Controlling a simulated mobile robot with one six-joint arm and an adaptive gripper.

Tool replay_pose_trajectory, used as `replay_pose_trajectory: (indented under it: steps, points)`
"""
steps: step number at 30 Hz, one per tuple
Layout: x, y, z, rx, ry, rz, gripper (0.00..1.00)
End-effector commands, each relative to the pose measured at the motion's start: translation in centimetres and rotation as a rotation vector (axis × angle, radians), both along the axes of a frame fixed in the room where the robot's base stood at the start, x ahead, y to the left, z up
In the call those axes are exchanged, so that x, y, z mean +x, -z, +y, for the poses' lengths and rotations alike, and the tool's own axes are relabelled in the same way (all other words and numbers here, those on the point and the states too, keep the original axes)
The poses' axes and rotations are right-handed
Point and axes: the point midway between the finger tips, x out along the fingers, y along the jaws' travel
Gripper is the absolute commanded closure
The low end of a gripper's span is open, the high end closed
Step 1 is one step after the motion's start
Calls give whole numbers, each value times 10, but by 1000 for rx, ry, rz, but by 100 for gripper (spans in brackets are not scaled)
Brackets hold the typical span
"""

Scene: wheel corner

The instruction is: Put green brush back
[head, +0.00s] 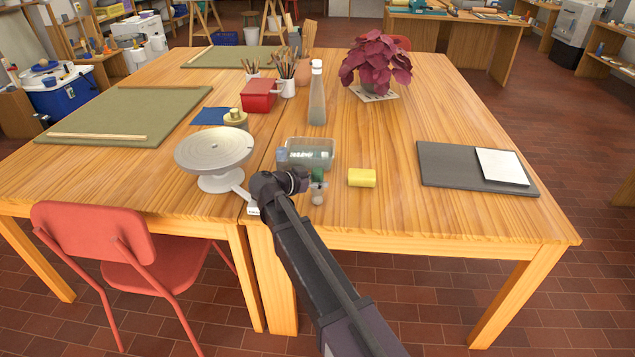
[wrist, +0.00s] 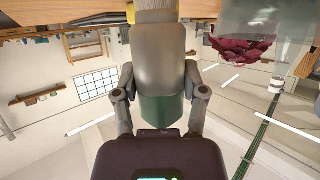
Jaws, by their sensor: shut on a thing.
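The green brush (head: 318,174) shows as a small green piece just in front of the clear tub, at my gripper (head: 318,187). In the wrist view my gripper (wrist: 158,65) is shut, with the green body of the brush (wrist: 160,108) between its fingers. A pale end shows past the fingers at the top edge of that view.
A grey turntable wheel (head: 213,149) stands to the left, a yellow sponge (head: 362,177) to the right. A tall bottle (head: 317,95) stands behind the tub. A grey board (head: 450,165) lies far right. The table between sponge and board is clear.

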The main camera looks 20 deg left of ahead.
Motion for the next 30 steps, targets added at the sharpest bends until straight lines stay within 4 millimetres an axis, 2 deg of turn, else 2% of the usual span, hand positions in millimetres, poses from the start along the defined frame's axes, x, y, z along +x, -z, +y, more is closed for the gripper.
replay_pose_trajectory:
  steps: [7, 8, 11, 30]
  points:
    - [0, 4, 0, 0, 0, 0, 100]
    - [0, 4, 0, 0, 0, 0, 42]
    - [0, 3, 0, 0, 0, 0, 12]
    - [-1, -2, 0, 0, 0, 0, 10]
